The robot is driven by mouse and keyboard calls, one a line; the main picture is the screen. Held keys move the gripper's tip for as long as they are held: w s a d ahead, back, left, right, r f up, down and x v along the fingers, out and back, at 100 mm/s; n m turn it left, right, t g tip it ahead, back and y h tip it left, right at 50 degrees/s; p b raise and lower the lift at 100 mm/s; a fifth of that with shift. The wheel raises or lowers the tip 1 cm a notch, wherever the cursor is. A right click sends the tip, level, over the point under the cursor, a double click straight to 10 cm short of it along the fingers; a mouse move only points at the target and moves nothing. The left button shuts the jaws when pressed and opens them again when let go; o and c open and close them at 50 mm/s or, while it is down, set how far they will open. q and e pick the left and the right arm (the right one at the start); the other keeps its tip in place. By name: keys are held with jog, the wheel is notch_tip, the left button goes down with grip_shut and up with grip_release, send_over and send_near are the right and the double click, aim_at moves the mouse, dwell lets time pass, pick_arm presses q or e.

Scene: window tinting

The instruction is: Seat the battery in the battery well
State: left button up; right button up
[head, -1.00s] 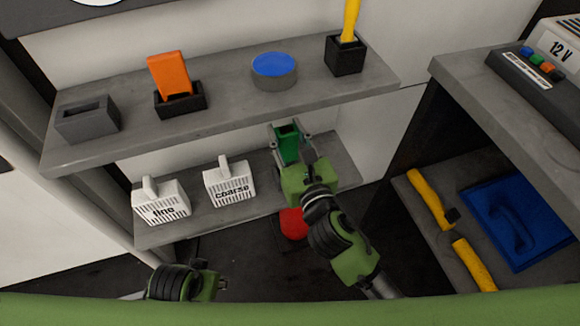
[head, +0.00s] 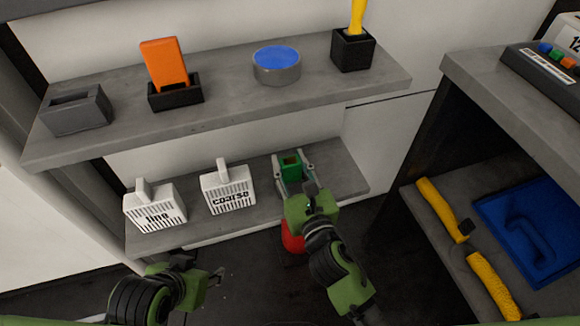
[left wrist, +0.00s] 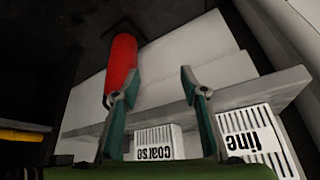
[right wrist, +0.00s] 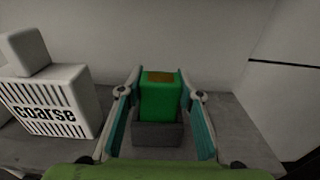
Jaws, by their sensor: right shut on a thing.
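The battery is a green block (right wrist: 160,102) with a gold-brown top. It stands upright in the right wrist view with a grey box-like piece, perhaps the well, around its lower part. In the head view the battery (head: 291,164) is over the lower shelf. My right gripper (head: 295,180) is closed around it, a finger on each side. Whether the grey piece rests on the shelf and how deep the battery sits in it are hard to tell. My left gripper (head: 202,278) is low in front of the shelf; its fingers (left wrist: 160,85) are apart with nothing between.
White blocks marked coarse (head: 228,188) and fine (head: 155,208) stand left of the battery on the lower shelf (head: 345,170). A red object (head: 292,237) is below my right gripper. The upper shelf (head: 225,105) overhangs, carrying a grey slotted box (head: 77,110).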

pick_arm(q)
jog(key=shift+w, duration=0.15)
jog(key=shift+w+d+r, duration=0.1)
jog(key=shift+w, duration=0.05)
jog(key=shift+w+d+r+t, duration=0.1)
jog(key=shift+w+r+t, duration=0.05)
jog(key=shift+w+t, duration=0.15)
pick_arm(e)
jog(key=o, duration=1.4)
jog(key=shift+f, duration=0.1)
jog(key=shift+c, duration=0.2)
